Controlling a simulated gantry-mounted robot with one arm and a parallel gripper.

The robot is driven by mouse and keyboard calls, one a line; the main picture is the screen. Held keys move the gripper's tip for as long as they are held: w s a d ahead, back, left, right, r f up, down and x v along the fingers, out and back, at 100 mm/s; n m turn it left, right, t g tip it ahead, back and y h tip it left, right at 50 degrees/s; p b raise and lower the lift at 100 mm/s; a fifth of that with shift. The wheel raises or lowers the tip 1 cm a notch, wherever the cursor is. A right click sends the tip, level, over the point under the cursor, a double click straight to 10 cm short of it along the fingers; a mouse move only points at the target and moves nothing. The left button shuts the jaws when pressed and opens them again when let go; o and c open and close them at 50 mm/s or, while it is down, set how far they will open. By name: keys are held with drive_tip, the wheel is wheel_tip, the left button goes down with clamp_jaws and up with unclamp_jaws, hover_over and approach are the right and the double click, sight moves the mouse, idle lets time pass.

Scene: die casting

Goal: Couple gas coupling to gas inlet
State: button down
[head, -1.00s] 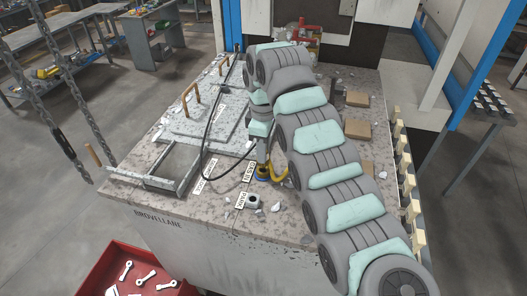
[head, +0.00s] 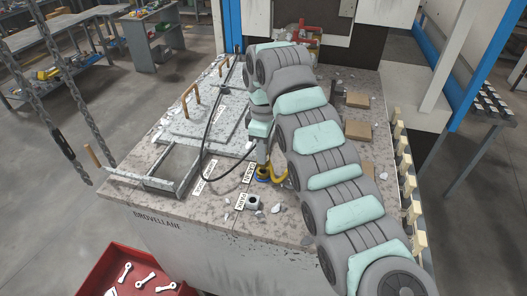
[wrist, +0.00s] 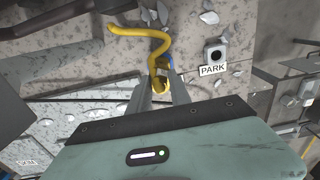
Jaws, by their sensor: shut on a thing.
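My gripper (head: 262,160) points down over the table, below my arm. In the wrist view my gripper (wrist: 160,86) is shut on the gas coupling (wrist: 161,72), a small yellow piece with a curved yellow hose (wrist: 140,32) running from it. The yellow hose also shows in the head view (head: 279,179), to the right of the fingers. A blue part (head: 262,179) sits directly below the fingertips, and a bit of blue (wrist: 171,62) shows beside the coupling in the wrist view. I cannot tell whether this is the gas inlet, or whether the coupling touches it; the fingers hide the contact.
A grey post with a dark hole (head: 253,202) stands by the PARK label (head: 240,201), close to the gripper. A black cable (head: 204,150) loops to the left. A rectangular frame (head: 170,168) and a plate with wooden handles (head: 205,115) lie left. Pale debris is scattered around.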

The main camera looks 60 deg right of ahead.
drive_tip(key=shift+f+b, duration=1.35)
drive_tip(key=shift+f, duration=0.2)
drive_tip(key=c, duration=1.1)
unclamp_jaws()
drive_tip(key=shift+r, duration=0.15)
wheel_tip(320, 180, up, 10)
drive_tip(key=shift+f+p, duration=0.2)
drive_tip(key=shift+p, duration=0.85)
drive_tip(key=shift+r+p, duration=0.5)
drive_tip(key=shift+p, duration=0.15)
drive_tip(key=shift+r, duration=0.1)
